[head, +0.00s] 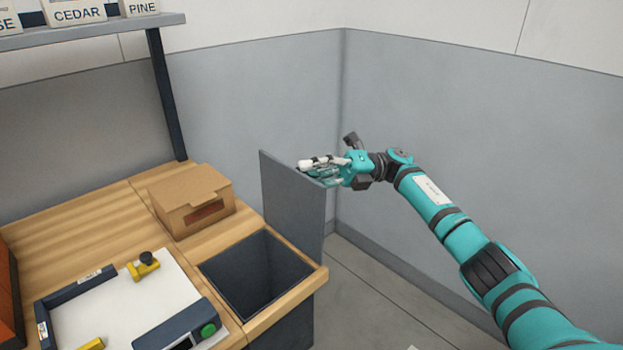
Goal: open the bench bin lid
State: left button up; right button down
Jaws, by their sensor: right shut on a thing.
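The bench bin (211,273) is a dark, empty-looking well set into the right end of the wooden bench. Its grey lid (285,197) stands upright along the far right side of the opening, so the bin is uncovered. My right gripper (312,168) is at the lid's top edge, near its right corner, and is shut on the lid. The fingers cover the part of the edge they hold. My left gripper is not in view.
A closed cardboard box (190,203) sits on the bench behind the bin. A scale-like device with a white plate (130,310) is left of the bin. A shelf (100,30) with labelled blocks hangs above. Grey walls form a corner behind my right arm.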

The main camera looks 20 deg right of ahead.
jog(key=shift+w+d, duration=0.1)
jog(key=shift+d, duration=0.1)
dwell(0.3)
jog(key=c, duration=1.1)
grip_release()
jog(key=shift+a, duration=0.1)
jog(key=d+f, duration=0.1)
jog(key=d, duration=0.6)
jog(key=shift+d+f, duration=0.2)
jog(key=shift+f, duration=0.05)
jog(key=shift+w, duration=0.1)
